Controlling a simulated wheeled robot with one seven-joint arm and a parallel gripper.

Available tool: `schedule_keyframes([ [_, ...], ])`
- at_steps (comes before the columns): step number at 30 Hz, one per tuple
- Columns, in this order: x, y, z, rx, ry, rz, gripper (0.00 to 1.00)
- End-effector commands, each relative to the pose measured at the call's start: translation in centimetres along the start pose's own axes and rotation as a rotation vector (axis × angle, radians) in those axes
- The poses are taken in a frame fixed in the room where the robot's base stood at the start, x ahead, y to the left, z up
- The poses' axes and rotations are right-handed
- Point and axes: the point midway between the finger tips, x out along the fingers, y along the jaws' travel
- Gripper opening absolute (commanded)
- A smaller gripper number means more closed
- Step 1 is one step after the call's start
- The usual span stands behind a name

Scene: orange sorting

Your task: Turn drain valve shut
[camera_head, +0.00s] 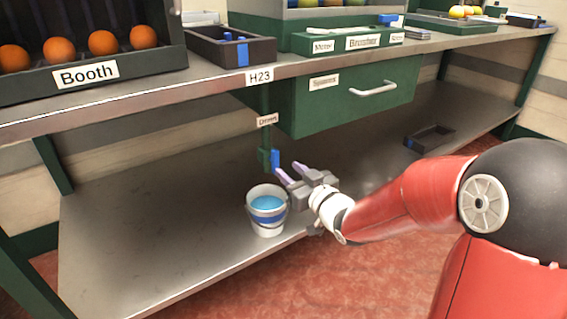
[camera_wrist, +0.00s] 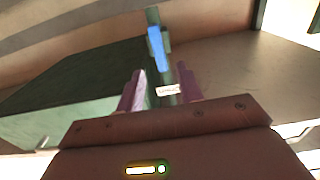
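The drain valve is a green fitting (camera_head: 264,158) on a green pipe under the bench, with a blue handle (camera_head: 275,159) that points roughly along the pipe. A small drain label (camera_head: 267,120) hangs above it. In the wrist view the blue handle (camera_wrist: 157,48) and green valve body (camera_wrist: 152,17) lie just beyond my fingertips. My gripper (camera_head: 295,172) is open and empty, close to the right of the handle in the head view. In the wrist view the purple fingers of my gripper (camera_wrist: 160,70) stand apart, with the handle roughly in line with the gap. I cannot tell any contact.
A white bucket (camera_head: 268,229) with blue liquid stands on the lower shelf (camera_head: 150,220) below the valve. A green drawer (camera_head: 345,95) with a pale handle hangs right of the pipe. A dark tray (camera_head: 430,139) lies farther right on the shelf. The shelf's left is clear.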

Motion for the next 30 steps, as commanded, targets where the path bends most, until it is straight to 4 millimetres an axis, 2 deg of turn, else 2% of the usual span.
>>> schedule_keyframes([
  [3, 2.1, -0.1, 0.1, 0.002, 0.001, -0.002, 0.36],
  [9, 4.9, 0.0, 0.1, 0.001, -0.001, 0.000, 0.36],
  [14, 5.9, 0.0, 0.0, 0.000, -0.001, 0.002, 0.36],
  [21, 6.0, 0.0, 0.0, 0.000, -0.002, 0.002, 0.36],
  [23, 6.0, 0.0, 0.0, 0.000, -0.002, 0.002, 0.31],
  [30, 6.0, 0.0, 0.0, 0.000, -0.002, 0.003, 0.00],
])
